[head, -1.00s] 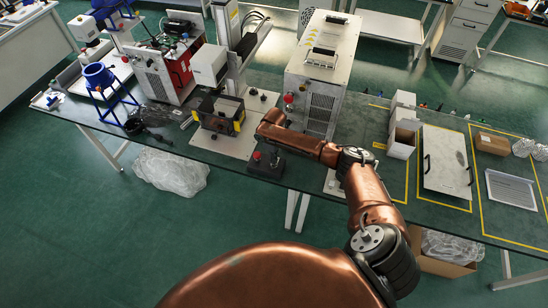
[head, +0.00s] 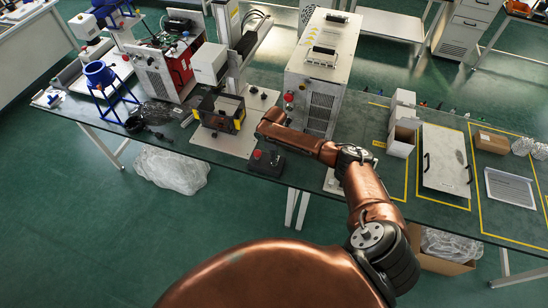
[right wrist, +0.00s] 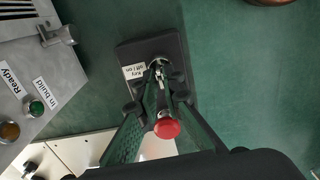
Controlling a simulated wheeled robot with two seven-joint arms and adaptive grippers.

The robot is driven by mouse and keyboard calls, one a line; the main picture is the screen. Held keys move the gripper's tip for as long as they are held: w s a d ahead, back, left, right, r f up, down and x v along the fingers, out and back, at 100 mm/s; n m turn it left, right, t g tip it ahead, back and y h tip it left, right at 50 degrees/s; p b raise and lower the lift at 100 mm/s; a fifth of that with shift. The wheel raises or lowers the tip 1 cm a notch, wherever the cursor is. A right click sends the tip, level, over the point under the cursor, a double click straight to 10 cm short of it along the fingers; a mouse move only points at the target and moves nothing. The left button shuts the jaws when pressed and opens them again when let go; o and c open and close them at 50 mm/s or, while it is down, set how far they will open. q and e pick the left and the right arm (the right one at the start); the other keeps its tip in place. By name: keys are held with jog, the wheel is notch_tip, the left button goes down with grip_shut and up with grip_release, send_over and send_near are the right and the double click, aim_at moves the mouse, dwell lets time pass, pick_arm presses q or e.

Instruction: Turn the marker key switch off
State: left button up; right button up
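The key switch (right wrist: 158,68) is a small silver cylinder with a key on a black box. Its white label (right wrist: 134,71) reads "Key off | on". In the head view the black box (head: 266,166) sits at the table's front edge. My right gripper (right wrist: 160,86) is over the box, with its dark fingertips on either side of the key. I cannot tell whether they touch it, and the key's exact angle is unclear. A red button (right wrist: 167,128) shows between the fingers. My left gripper is not in view.
A grey panel (right wrist: 30,75) with a green button and "Ready" and "In build" labels is left of the box in the wrist view. A machine cabinet (head: 318,75) stands behind.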

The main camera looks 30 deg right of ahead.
jog(key=o, duration=0.3)
jog(key=shift+r, duration=0.2)
notch_tip(320, 180, up, 12)
jog(key=shift+f, duration=0.2)
jog(key=shift+f, duration=0.1)
dwell(0.5)
